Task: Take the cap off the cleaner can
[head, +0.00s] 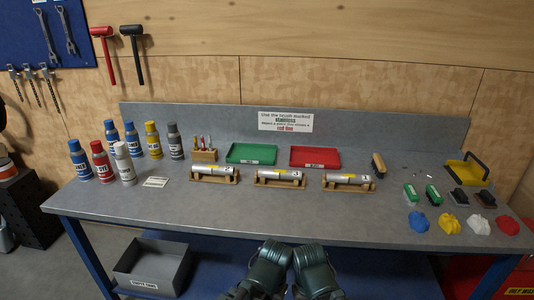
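Several capped spray cans stand upright at the left of the grey workbench. The front-left blue can (80,160) has a white label that seems to read cleaner, though the print is small. Its cap is on. A red can (102,162) and a white can (124,163) stand beside it. Two more blue cans (112,132) (131,139), a yellow can (152,141) and a grey can (174,142) stand behind. Teal parts of my two arms show at the bottom middle, below the bench's front edge. I cannot make out gripper fingers on either arm.
The workbench (280,222) has free room along its front. A small card (155,182) lies right of the cans. Three metal cylinders on wooden cradles, a green tray (251,162) and a red tray (315,165) fill the middle. Brushes and coloured cloths lie right. A grey bin (140,283) is below.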

